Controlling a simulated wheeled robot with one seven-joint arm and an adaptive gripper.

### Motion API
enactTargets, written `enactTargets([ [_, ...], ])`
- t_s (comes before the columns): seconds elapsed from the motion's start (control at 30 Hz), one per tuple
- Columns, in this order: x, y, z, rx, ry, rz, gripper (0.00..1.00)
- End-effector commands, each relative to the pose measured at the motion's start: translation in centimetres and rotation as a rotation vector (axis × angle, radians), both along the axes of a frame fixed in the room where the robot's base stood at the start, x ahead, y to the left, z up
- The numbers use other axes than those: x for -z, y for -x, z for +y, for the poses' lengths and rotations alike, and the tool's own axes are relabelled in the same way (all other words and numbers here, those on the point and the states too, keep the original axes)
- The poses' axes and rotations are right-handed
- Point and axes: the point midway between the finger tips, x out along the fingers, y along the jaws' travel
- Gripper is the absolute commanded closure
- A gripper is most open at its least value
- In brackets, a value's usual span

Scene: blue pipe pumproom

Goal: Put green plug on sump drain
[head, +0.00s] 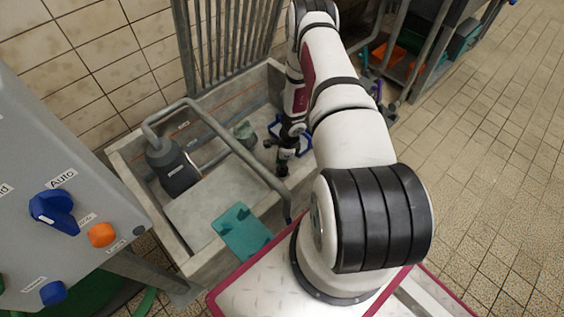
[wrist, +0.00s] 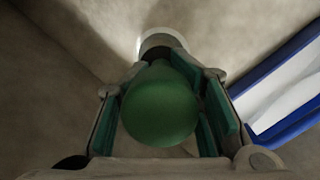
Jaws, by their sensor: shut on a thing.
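My gripper (wrist: 160,100) is shut on the green plug (wrist: 160,108), whose rounded green end faces the wrist camera between the teal finger pads. Just beyond the plug in the wrist view is a pale round fitting with a bright rim (wrist: 160,40), possibly the sump drain. I cannot tell whether the plug touches it. In the head view my gripper (head: 284,162) reaches down inside the concrete sump (head: 128,158). The plug cannot be made out there, and the drain is not clear in that view.
A grey pump (head: 172,168) with a bent pipe (head: 230,140) stands in the sump, left of my gripper. A teal plate (head: 241,231) lies at the near rim. A blue-edged object (wrist: 285,85) is right of the plug. A control panel (head: 60,200) stands left.

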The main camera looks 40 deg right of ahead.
Motion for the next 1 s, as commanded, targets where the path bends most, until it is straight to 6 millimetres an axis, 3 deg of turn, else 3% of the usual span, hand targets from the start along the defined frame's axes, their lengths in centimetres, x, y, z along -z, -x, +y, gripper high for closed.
enactTargets([
  [0.5,4.8,0.0,0.0,-0.002,0.001,0.0,1.0],
  [0.97,5.5,0.0,0.0,-0.001,0.0,0.0,1.0],
  [1.0,5.5,0.0,0.0,-0.001,0.0,0.0,0.61],
])
